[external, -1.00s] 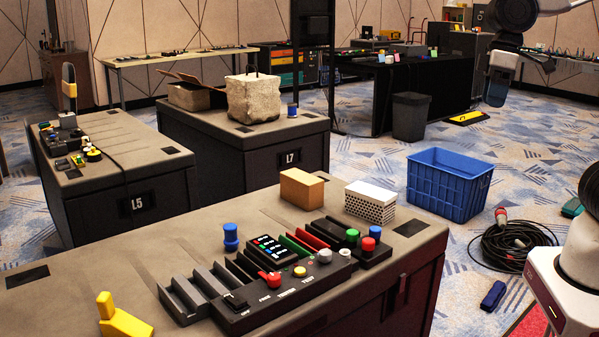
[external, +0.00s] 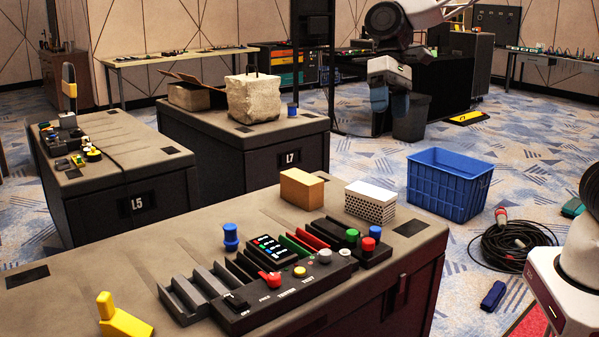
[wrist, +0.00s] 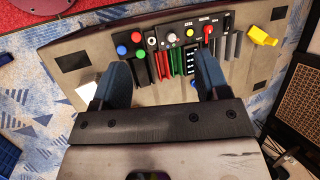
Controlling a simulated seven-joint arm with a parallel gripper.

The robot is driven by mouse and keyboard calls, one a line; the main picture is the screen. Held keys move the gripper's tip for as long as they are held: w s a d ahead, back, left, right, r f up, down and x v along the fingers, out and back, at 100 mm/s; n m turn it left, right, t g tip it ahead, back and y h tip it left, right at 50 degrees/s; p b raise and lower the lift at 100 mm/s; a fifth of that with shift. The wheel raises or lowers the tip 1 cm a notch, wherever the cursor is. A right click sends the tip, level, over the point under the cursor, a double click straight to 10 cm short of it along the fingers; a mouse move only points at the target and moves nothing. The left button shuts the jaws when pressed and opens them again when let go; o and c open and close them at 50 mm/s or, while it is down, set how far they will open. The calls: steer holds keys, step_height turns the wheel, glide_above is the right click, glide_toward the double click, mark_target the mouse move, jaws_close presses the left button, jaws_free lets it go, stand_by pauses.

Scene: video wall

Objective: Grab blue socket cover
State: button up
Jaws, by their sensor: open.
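A blue spool-shaped cover (external: 231,238) stands upright on the near table (external: 130,262), left of the black control panel (external: 285,290). A similar small blue piece (external: 292,109) stands on table L7. My gripper (external: 389,103) is open and empty, high above the tables. Its blue fingers spread wide in the wrist view (wrist: 161,65).
A tan box (external: 301,188) and a white perforated box (external: 370,202) stand behind the panel. A yellow piece (external: 122,321) lies at the table's front left. A blue crate (external: 449,184) and coiled cable (external: 512,242) are on the floor. The table's left part is mostly clear.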

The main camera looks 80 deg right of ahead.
steer(key=w+d+f+m+y, duration=0.1)
steer(key=w+f+m, duration=0.15)
steer(key=w, duration=0.45)
steer(key=w+d+f+m+y, duration=0.1)
steer(key=w+f+y, duration=0.1)
steer(key=w+f, duration=0.35)
steer(key=m+t+y, duration=0.3)
steer(key=m+y, duration=0.2)
steer(key=m, duration=0.4)
glide_toward(230, 226)
steer(key=x, duration=0.2)
steer(key=shift+w+a+f, duration=0.1)
steer(key=shift+a+f, duration=0.05)
steer(key=shift+f, duration=0.2)
steer(key=shift+a, duration=0.1)
steer(key=shift+x, duration=1.2)
steer(key=shift+x, duration=2.6)
steer(key=shift+f, duration=0.1)
